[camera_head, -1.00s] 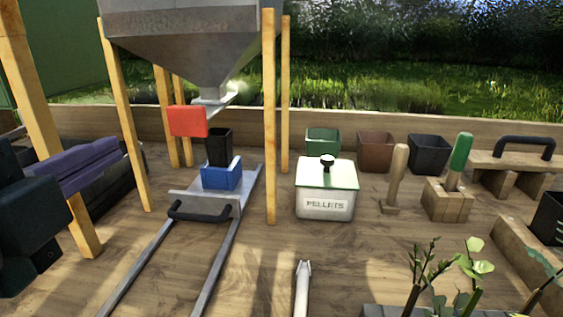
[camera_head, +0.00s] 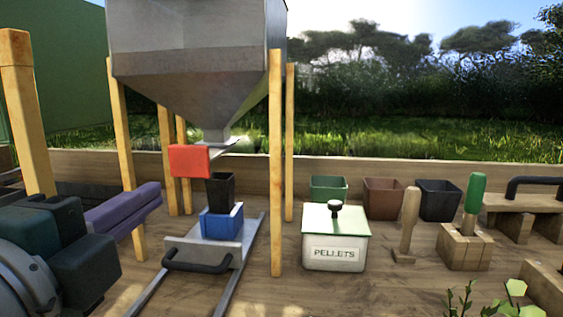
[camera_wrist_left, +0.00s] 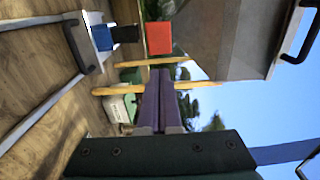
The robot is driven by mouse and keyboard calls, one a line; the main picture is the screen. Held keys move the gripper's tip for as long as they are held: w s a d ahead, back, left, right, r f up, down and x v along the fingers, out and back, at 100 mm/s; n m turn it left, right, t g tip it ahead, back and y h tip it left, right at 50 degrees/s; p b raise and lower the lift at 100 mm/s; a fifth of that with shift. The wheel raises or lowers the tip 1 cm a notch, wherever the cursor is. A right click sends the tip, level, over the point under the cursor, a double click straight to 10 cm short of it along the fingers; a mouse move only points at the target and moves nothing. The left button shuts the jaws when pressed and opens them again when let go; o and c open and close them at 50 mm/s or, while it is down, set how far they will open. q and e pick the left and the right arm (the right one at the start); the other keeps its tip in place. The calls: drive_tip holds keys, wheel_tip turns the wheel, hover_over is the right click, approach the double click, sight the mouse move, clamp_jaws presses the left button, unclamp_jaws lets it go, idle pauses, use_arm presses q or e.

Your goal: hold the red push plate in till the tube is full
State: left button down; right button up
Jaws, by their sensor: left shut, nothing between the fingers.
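The red push plate (camera_head: 190,161) hangs under the spout of the grey metal hopper (camera_head: 200,85). It also shows in the left wrist view (camera_wrist_left: 159,38). The black square tube (camera_head: 221,190) stands upright in a blue holder (camera_head: 222,223) below the spout. I cannot see inside the tube. My left gripper (camera_head: 157,192), with purple fingers, is shut and empty. In the head view its tips are left of and lower than the plate, with a gap between. The left wrist view shows its fingers (camera_wrist_left: 160,78) pointing just short of the plate in the picture. My right gripper is not in view.
Wooden posts (camera_head: 275,165) stand around the hopper. The blue holder sits on a metal sled with a black handle (camera_head: 197,265) on rails. A white pellets box (camera_head: 334,252), several pots (camera_head: 384,198) and a green-handled tool (camera_head: 475,192) stand to the right.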

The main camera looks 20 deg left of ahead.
sight(201, 163)
use_arm(q)
drive_tip(key=p+x, duration=0.1)
drive_tip(key=x, duration=1)
drive_tip(key=shift+w+a, duration=0.15)
